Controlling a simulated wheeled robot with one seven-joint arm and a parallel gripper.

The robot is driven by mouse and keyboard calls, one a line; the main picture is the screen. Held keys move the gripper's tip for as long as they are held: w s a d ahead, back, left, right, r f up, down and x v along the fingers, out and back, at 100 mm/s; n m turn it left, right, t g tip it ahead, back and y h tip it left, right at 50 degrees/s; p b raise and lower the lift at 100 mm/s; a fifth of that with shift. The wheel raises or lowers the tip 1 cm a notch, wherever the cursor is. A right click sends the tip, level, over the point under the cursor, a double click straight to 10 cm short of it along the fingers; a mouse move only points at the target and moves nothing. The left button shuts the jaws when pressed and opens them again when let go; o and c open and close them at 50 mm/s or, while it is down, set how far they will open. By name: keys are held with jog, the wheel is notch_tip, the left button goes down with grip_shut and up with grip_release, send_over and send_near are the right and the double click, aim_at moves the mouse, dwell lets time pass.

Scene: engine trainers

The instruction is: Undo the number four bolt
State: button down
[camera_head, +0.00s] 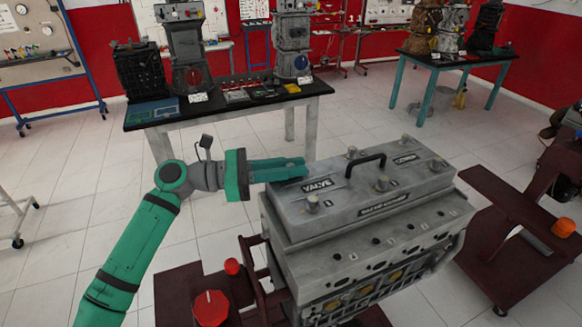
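The grey engine block (350,262) carries a valve cover (345,207) with a black handle (366,164) on top. Bolts stand on the cover: one at the near left (312,202), one at the far side (351,152), one near the middle right (382,183) and one at the right end (437,164). Small dark number marks sit by some bolts, too small to read surely, so I cannot tell which is number four. My teal gripper (302,167) points right above the cover's far left corner, apart from the bolts. Its fingers overlap in this view.
A dark-topped table (230,104) with engine parts stands behind the engine. A dark red stand with a red knob (211,307) is at the front left. Another dark red stand (505,215) with an orange knob (563,227) is at right.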

jog(key=shift+n+t, duration=0.3)
jog(key=shift+t, duration=0.1)
jog(key=shift+a+n+t+y, duration=0.1)
jog(key=shift+n+t+y, duration=0.65)
jog(key=shift+n+t, duration=0.6)
jog(key=shift+a+n+t+y, duration=0.1)
jog(key=shift+n+t+y, duration=0.7)
jog(key=shift+t, duration=1.05)
jog(key=shift+d+n, duration=0.1)
jog(key=shift+n, duration=0.15)
jog(key=shift+d+n+t+y, duration=0.1)
jog(key=shift+n+t+y, duration=0.4)
jog(key=shift+t+y, duration=0.25)
jog(key=c, duration=1.7)
grip_release()
jog(key=shift+w, duration=0.1)
